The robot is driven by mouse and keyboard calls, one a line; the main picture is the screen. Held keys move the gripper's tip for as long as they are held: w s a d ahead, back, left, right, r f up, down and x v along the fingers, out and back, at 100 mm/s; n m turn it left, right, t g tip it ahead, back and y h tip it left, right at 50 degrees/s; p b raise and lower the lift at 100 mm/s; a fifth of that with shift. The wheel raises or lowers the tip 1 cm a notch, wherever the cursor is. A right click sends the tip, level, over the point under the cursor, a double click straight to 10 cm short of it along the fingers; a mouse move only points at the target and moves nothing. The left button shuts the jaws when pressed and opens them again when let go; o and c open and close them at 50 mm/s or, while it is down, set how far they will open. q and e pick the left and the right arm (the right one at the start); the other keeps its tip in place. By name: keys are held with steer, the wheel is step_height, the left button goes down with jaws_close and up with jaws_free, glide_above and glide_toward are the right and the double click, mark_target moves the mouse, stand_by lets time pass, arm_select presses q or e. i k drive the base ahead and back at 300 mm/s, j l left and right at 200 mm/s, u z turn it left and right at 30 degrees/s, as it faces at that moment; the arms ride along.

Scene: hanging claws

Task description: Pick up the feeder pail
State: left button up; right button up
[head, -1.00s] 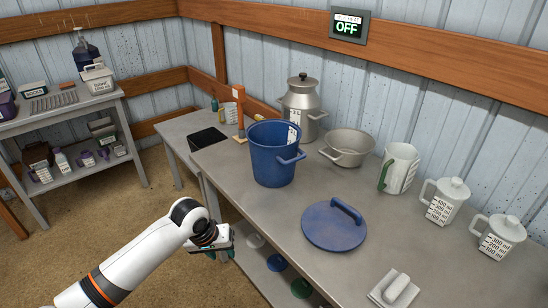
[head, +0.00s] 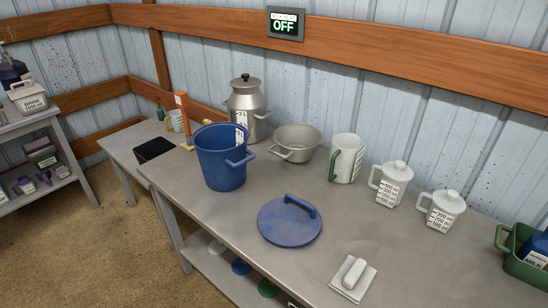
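The feeder pail looks to be the blue bucket (head: 221,165), standing upright and open on the grey metal table (head: 330,232). A side handle sticks out at its right, and a white scale label shows on its inner wall. A round blue lid (head: 289,222) with a bar handle lies flat on the table, to the front right of the bucket and apart from it. Neither of my grippers is in the head view.
Behind the bucket stand a metal milk can (head: 246,105) and a metal bowl (head: 296,143). A white jug (head: 345,158) and two lidded measuring cups (head: 391,183) line the right. An orange post (head: 183,118) rises at left.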

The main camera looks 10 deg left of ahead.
mark_target(221, 147)
steer(key=j+z, duration=0.45)
steer(key=i+j+z, duration=0.1)
steer(key=j+z, duration=0.55)
steer(key=z, duration=0.2)
